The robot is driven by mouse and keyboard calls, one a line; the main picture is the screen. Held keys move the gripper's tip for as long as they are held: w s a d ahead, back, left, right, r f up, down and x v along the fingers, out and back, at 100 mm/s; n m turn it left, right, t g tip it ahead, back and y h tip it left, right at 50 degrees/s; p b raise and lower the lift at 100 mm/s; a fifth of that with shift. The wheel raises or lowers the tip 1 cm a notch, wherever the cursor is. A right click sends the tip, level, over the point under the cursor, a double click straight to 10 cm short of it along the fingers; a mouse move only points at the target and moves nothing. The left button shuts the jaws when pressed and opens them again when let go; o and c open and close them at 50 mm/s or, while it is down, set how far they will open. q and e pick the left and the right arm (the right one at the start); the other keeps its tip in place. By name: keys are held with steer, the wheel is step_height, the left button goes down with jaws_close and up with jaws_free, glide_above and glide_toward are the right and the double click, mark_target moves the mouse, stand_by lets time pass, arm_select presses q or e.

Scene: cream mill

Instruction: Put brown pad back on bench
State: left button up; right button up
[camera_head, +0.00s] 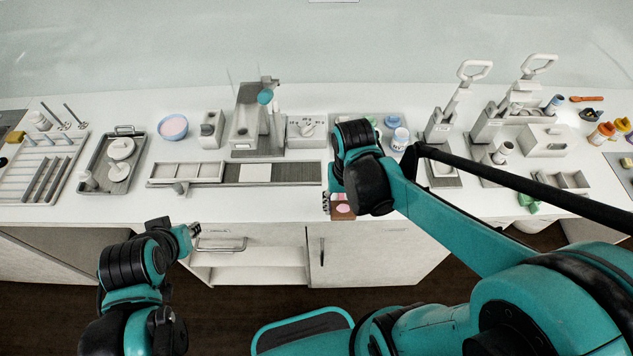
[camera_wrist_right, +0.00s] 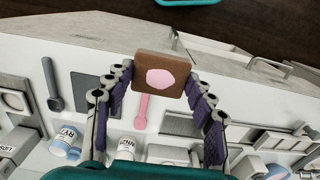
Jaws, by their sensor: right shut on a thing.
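The brown pad (camera_wrist_right: 160,65) is a flat brown square with a pink patch on its face. In the right wrist view it sits between the fingertips of my right gripper (camera_wrist_right: 158,78), which is shut on its two sides. In the head view the pad (camera_head: 343,211) shows below my right wrist near the bench's front edge; its height above the bench is hard to tell. The white bench (camera_head: 250,208) runs across the head view. My left gripper (camera_head: 190,232) is in front of the bench at the left, small in view; its jaw opening is unclear.
A pink spatula (camera_wrist_right: 142,111) lies on the bench below the pad in the wrist view. A long rail tray (camera_head: 225,174) lies left of my right gripper. A grey tray (camera_head: 112,163) stands farther left. White lever presses (camera_head: 443,122) stand at the right. The bench front is bare left of the pad.

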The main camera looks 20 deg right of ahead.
steer(key=shift+w+r, duration=0.1)
steer(key=shift+r, duration=0.05)
steer(key=b, duration=0.4)
glide_above(312, 204)
step_height(312, 204, down, 7)
steer(key=shift+r, duration=0.1)
steer(key=shift+f+b, duration=0.5)
steer(key=shift+f, duration=1.5)
steer(key=shift+f, duration=0.1)
steer(key=o, duration=1.1)
